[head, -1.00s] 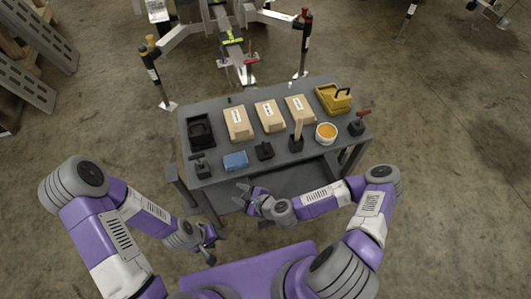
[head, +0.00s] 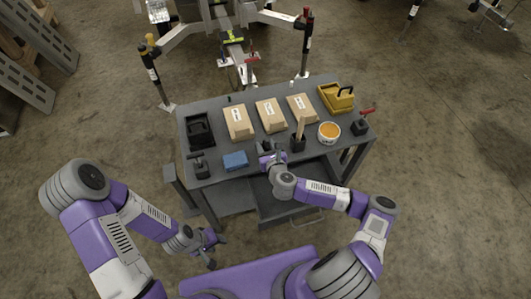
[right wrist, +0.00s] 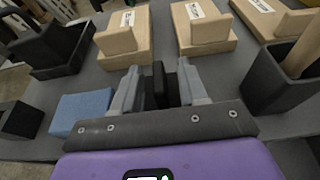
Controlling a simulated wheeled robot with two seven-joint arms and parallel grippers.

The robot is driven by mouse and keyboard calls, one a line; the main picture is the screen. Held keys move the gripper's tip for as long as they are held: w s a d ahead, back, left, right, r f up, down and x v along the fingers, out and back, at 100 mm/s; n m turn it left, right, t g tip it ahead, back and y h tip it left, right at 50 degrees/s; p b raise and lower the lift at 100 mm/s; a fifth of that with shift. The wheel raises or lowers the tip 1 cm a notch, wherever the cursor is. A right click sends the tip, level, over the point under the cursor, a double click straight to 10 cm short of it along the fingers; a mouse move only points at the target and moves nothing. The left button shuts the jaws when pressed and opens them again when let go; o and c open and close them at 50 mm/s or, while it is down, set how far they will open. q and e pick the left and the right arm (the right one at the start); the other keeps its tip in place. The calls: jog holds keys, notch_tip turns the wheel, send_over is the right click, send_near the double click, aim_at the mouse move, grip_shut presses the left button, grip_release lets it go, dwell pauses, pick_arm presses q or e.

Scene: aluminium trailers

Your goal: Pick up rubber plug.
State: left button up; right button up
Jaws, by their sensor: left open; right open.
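A small black block, which looks like the rubber plug (right wrist: 158,85), stands on the grey table between the open fingers of my right gripper (right wrist: 158,92) in the right wrist view. I cannot tell whether either finger touches it. In the head view my right gripper (head: 268,159) is at the table's front edge and mostly hides the block. My left gripper (head: 217,252) is open and empty, low in front of the table and away from it.
On the table (head: 218,176), a blue block (head: 235,160) lies left of my right gripper, and a black holder with a wooden handle (head: 298,143) stands right. A bowl of orange contents (head: 329,133) and a yellow bin (head: 335,98) are at right.

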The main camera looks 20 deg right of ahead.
jog(key=shift+w, duration=0.2)
grip_shut()
